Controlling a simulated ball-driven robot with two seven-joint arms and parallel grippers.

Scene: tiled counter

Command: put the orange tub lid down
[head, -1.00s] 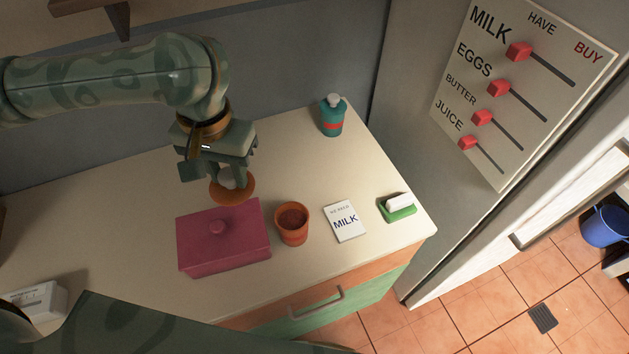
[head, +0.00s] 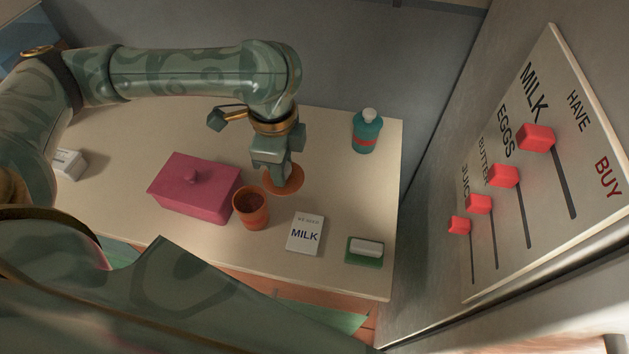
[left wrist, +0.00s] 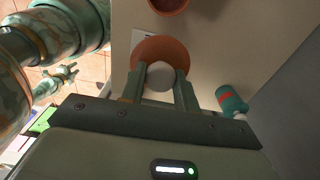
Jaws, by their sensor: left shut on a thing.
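The orange tub lid (head: 293,181) is a flat round disc with a pale knob (left wrist: 160,77). My left gripper (head: 279,177) is shut on the knob, and its fingers partly hide the lid in the head view. The lid also shows between and beyond the fingers in the left wrist view (left wrist: 161,45). It is over the counter, behind and to the right of the open orange tub (head: 252,220). I cannot tell whether the lid touches the counter.
A pink lidded box (head: 190,195) stands left of the tub. A milk note card (head: 305,234) and a green dish with a white block (head: 364,258) lie to the front right. A teal bottle (head: 367,135) stands at the back right. Counter (head: 335,190) right of the lid is clear.

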